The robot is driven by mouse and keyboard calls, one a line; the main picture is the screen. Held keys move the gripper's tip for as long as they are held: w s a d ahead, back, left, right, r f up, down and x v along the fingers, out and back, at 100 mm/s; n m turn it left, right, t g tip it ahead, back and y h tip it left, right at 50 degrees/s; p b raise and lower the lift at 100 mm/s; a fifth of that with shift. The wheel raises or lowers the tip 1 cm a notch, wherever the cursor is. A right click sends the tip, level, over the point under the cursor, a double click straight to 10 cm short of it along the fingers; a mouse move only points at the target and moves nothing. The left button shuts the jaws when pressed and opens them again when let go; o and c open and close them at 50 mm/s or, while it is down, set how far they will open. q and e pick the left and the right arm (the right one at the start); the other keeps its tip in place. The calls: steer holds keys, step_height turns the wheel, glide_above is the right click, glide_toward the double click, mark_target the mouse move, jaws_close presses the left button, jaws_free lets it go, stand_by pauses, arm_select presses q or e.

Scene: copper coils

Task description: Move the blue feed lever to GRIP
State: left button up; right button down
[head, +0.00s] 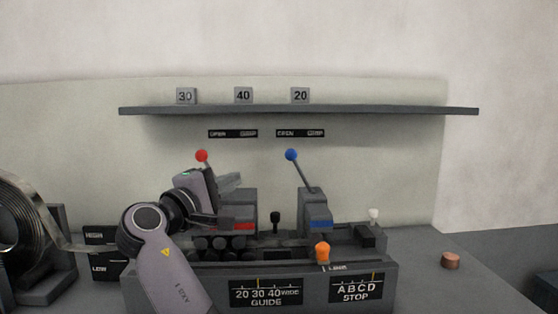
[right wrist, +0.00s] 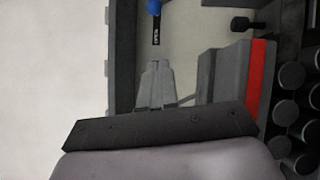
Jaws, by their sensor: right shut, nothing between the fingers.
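The blue feed lever (head: 291,156) stands on the right-hand block of the machine in the head view. Its rod leans up and to the left, with the ball below the OPEN end of its OPEN/GRIP label (head: 300,133). The blue ball also shows at the top edge of the right wrist view (right wrist: 154,7). My right gripper (head: 232,181) is shut and empty, over the red-marked block, left of the blue lever and apart from it. Its closed fingers show in the right wrist view (right wrist: 157,72). My left gripper is not in view.
A red-knobbed lever (head: 201,156) rises just behind my right wrist. An orange knob (head: 322,251) and a white knob (head: 374,214) stand on the machine's right part. A shelf (head: 380,111) with number blocks runs above.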

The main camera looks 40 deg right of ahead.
mark_target(300, 173)
steer(key=shift+s+a+r, duration=0.1)
steer(key=shift+r, duration=0.05)
steer(key=s+d+p+x, duration=0.1)
steer(key=s+p+x, duration=0.1)
steer(key=x, duration=1)
steer(key=shift+s+d+r, duration=0.15)
steer(key=shift+d+r, duration=0.15)
steer(key=shift+d, duration=0.2)
steer(key=shift+d+r, duration=0.1)
steer(key=shift+r, duration=0.05)
